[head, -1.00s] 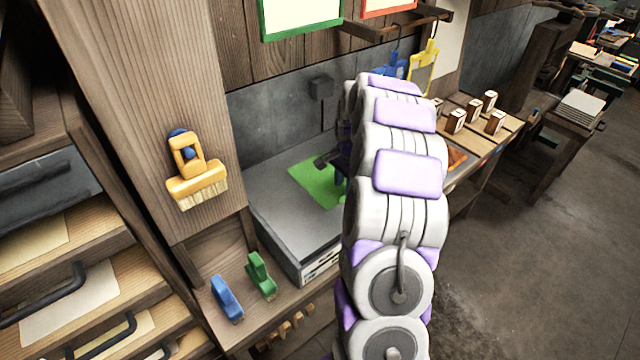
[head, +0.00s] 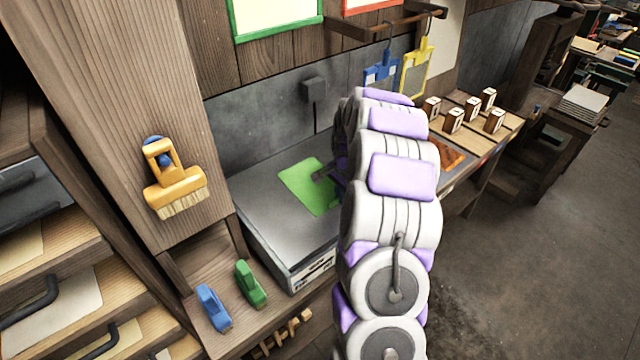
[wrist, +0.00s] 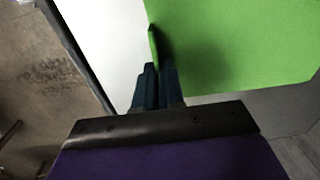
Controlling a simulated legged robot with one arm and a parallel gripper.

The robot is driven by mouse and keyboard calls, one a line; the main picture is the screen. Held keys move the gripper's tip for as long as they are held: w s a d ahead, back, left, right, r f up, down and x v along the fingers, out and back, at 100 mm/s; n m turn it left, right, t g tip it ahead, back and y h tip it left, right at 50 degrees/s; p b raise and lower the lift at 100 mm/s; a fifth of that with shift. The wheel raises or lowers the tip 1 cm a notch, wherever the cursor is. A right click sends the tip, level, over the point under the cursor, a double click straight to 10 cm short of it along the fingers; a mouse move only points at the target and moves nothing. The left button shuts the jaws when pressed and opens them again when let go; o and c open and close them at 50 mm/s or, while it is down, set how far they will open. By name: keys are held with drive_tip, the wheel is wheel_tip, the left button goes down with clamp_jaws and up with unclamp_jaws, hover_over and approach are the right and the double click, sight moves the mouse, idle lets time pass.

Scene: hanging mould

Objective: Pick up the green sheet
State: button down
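The green sheet (head: 309,187) lies on the grey slab-topped unit (head: 270,228) in the head view, its right part hidden by my arm. In the wrist view, the green sheet (wrist: 235,40) fills the upper right, with a small upright green tab at its left edge. My gripper (wrist: 157,70) has its dark fingers close together at the lower end of this tab. I cannot tell whether they are closed on it or only beside it. In the head view my gripper is mostly hidden behind my arm, at the sheet's right side.
A blue clip (head: 213,308) and a green clip (head: 250,284) stand on the shelf left of the unit. A yellow brush (head: 175,182) hangs on the wooden post. Blue and yellow tags hang from a rail behind. Small wooden blocks (head: 453,120) stand on the bench at right.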

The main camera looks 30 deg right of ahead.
drive_tip(key=shift+a+r, duration=0.15)
drive_tip(key=shift+a, duration=1.15)
drive_tip(key=shift+d, duration=0.6)
drive_tip(key=shift+d+r, duration=0.35)
drive_tip(key=shift+r, duration=0.05)
drive_tip(key=r, duration=0.1)
drive_tip(key=a+r+p, duration=0.1)
drive_tip(key=r, duration=0.1)
drive_tip(key=s+a+r+p, duration=0.1)
drive_tip(key=s+a+p, duration=0.1)
drive_tip(key=s, duration=1.3)
drive_tip(key=shift+s+a+p, duration=0.35)
drive_tip(key=shift+a+p, duration=0.05)
drive_tip(key=shift+a, duration=0.05)
